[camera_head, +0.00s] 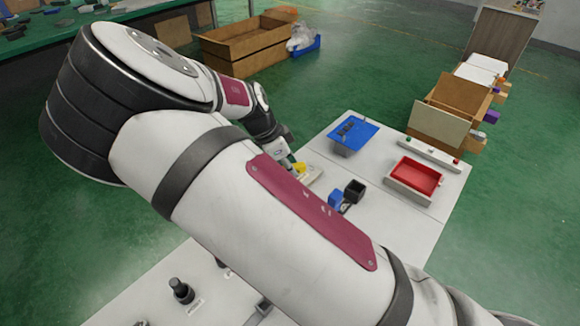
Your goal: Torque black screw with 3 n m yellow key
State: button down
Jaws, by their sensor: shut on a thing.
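My gripper (292,162) is at the far end of my arm, low over the white table, left of the blue and black boxes. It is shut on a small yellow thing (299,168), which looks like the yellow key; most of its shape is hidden. A pale block (314,174) is right below and beside the yellow thing; I cannot tell whether they touch. A black knob-like piece (181,290) stands upright on the near part of the table beside a small label. I cannot tell whether it is the black screw; no screw shows clearly at the gripper.
A blue box (335,200) and a black box (355,189) stand right of my gripper. Farther back are a blue stand (352,134), a red tray (414,176) and a white strip with buttons (429,153). My arm hides much of the table's middle.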

jog(key=shift+r, duration=0.1)
jog(key=shift+r+p, duration=0.45)
jog(key=shift+r, duration=0.3)
jog(key=n+t, duration=0.1)
jog(key=n, duration=0.1)
jog(key=n+y, duration=0.1)
jog(key=n, duration=0.2)
jog(key=shift+t, duration=0.4)
jog(key=n+y, duration=0.1)
jog(key=n, duration=0.2)
jog(key=n+t, duration=0.1)
jog(key=n, duration=0.1)
jog(key=shift+d+n+y, duration=0.1)
jog(key=shift+n+y, duration=0.3)
jog(key=n+y, duration=0.1)
jog(key=n, duration=0.2)
jog(key=n+y, duration=0.1)
jog(key=n, duration=0.2)
jog(key=shift+t, duration=0.4)
jog(key=n+y, duration=0.1)
jog(key=n, duration=0.1)
jog(key=n+y, duration=0.1)
jog(key=n, duration=0.1)
jog(key=shift+n+g, duration=0.3)
jog(key=shift+n, duration=0.8)
